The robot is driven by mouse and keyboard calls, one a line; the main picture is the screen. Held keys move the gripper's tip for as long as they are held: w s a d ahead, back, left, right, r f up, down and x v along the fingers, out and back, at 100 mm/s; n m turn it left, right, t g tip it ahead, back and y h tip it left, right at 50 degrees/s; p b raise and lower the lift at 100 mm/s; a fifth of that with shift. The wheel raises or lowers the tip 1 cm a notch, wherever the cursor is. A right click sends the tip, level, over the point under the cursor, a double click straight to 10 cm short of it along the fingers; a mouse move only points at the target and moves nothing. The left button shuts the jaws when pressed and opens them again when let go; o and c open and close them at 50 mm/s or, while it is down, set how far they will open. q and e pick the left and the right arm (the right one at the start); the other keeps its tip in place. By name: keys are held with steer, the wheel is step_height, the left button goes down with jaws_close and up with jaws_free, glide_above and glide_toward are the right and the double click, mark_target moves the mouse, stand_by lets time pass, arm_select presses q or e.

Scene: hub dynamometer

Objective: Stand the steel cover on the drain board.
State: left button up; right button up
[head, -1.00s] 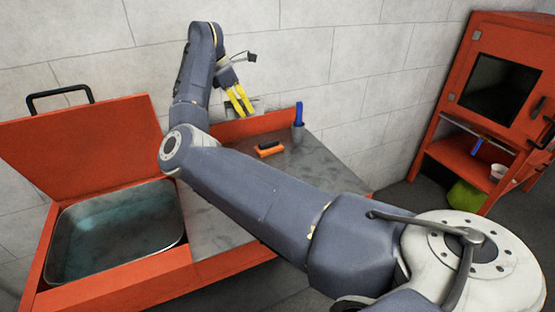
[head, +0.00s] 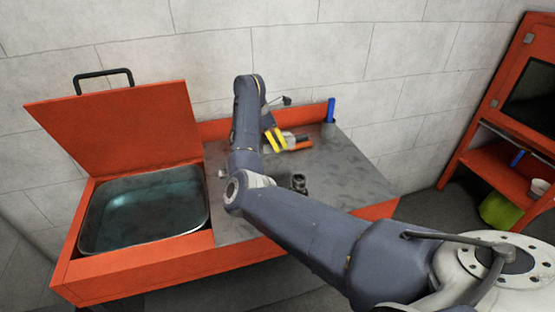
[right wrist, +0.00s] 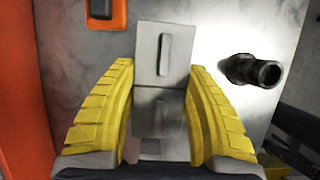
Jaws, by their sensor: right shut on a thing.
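The steel cover is a grey metal piece with flat faces and a raised bar; in the right wrist view it (right wrist: 165,52) stretches forward from between the yellow fingers. My right gripper (right wrist: 158,105) is shut on it. In the head view the right gripper (head: 276,140) is low over the grey drain board (head: 345,172), near its back edge, and a pale bit of the cover (head: 289,138) shows beside the fingers. I cannot tell whether the cover touches the board. My left gripper is not in view.
An orange-and-black tool (head: 302,144) lies just beyond the gripper. A dark metal fitting (head: 299,184) stands on the board nearer me. A blue-handled tool (head: 331,110) is at the back corner. The wash basin (head: 148,208) under its raised red lid (head: 125,125) is left.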

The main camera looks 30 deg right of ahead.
mark_target(266, 138)
steer(key=shift+f, duration=4)
steer(key=shift+f, duration=0.1)
steer(key=o, duration=1.5)
steer(key=shift+c, duration=0.2)
steer(key=v, duration=1.2)
